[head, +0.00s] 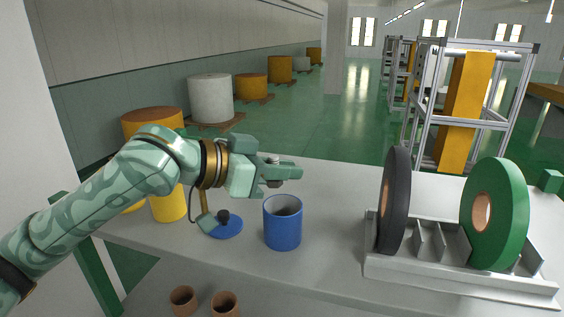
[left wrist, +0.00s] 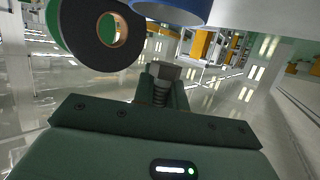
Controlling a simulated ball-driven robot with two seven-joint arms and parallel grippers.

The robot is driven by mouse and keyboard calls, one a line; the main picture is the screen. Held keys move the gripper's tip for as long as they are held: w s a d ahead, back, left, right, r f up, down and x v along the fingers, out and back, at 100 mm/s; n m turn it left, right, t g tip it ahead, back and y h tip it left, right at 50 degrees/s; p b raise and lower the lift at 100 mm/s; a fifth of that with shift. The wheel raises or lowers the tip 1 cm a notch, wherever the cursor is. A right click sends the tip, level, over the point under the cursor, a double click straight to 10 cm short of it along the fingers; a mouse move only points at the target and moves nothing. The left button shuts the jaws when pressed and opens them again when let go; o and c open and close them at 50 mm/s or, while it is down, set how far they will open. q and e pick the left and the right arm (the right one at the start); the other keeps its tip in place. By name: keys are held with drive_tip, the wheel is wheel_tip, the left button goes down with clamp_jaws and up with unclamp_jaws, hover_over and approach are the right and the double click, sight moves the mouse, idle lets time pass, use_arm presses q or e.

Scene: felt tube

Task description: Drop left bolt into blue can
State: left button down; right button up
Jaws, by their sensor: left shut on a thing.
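The blue can (head: 283,224) stands upright and open-topped near the middle of the table. My left gripper (head: 284,172) is above the can's rim, pointing right. It is shut on a grey bolt (head: 272,158), whose head shows between the fingers. In the left wrist view the bolt (left wrist: 160,84) shows its threaded shank between the two fingers. The blue can's edge (left wrist: 170,10) shows at the top of that view. My right gripper is not in view.
A grey rack (head: 450,275) with a black roll (head: 394,205) and a green roll (head: 500,215) stands at the right. A yellow can (head: 168,203) and a blue-based stand (head: 222,227) are left of the blue can.

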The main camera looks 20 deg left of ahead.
use_arm(q)
drive_tip(key=c, duration=1.3)
unclamp_jaws()
drive_tip(key=shift+s+a, duration=0.2)
drive_tip(key=shift+a, duration=0.05)
drive_tip(key=shift+c, duration=0.2)
drive_tip(key=shift+w+d, duration=0.15)
drive_tip(key=shift+d, duration=0.05)
drive_tip(key=shift+s+a+r, duration=0.1)
drive_tip(key=shift+s+a, duration=0.1)
drive_tip(key=shift+a, duration=0.05)
drive_tip(key=b+v, duration=0.4)
drive_tip(key=v, duration=1.2)
drive_tip(key=shift+b, duration=0.4)
